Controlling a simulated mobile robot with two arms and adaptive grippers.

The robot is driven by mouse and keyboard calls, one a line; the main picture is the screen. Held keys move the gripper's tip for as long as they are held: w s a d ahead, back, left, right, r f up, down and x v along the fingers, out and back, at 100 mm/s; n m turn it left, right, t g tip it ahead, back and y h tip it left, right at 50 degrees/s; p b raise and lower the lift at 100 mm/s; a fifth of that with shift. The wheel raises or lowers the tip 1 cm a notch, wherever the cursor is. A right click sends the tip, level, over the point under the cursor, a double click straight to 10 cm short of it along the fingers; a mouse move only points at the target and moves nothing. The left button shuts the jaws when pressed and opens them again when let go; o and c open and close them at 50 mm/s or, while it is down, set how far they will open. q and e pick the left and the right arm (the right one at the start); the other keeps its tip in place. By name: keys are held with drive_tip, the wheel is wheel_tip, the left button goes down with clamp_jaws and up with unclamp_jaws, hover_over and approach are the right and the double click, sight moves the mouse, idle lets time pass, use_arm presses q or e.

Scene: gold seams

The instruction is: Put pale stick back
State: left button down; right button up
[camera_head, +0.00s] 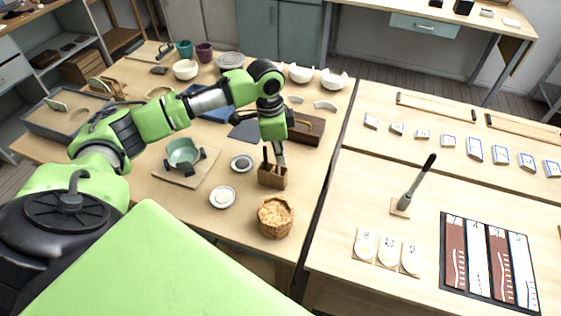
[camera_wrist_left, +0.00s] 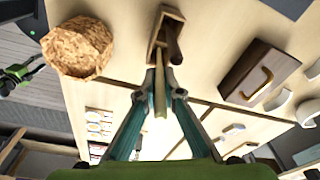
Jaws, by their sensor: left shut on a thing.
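The pale stick (camera_wrist_left: 161,101) is held between the two fingertips of my left gripper (camera_wrist_left: 160,88). Its far end points at the small brown wooden holder (camera_wrist_left: 155,44); I cannot tell whether the tip is inside it. A darker brown stick (camera_wrist_left: 173,48) stands in that holder. In the head view, my left gripper (camera_head: 279,155) points down over the holder (camera_head: 272,178), with the dark stick (camera_head: 265,158) beside the fingers. The pale stick is hard to make out there.
A woven basket of light chips (camera_head: 275,217) stands just in front of the holder. A brown box with a brass handle (camera_head: 306,129) is behind it. Small dishes (camera_head: 222,197) and a green bowl (camera_head: 184,154) lie to the left. A gap separates the right table (camera_head: 330,240).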

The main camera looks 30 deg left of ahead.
use_arm(q)
wheel_tip(320, 180, down, 3)
drive_tip(key=shift+w+f, duration=0.15)
drive_tip(key=shift+f, duration=0.05)
use_arm(e)
drive_tip(key=shift+w+d+r, duration=0.15)
drive_tip(key=shift+w+r, duration=0.05)
drive_tip(key=shift+w, duration=0.4)
drive_tip(key=shift+w+d+r, duration=0.15)
drive_tip(key=shift+w, duration=0.4)
use_arm(q)
drive_tip(key=c, duration=2.2)
unclamp_jaws()
use_arm(e)
drive_tip(key=shift+s, duration=0.2)
drive_tip(key=shift+s, duration=0.15)
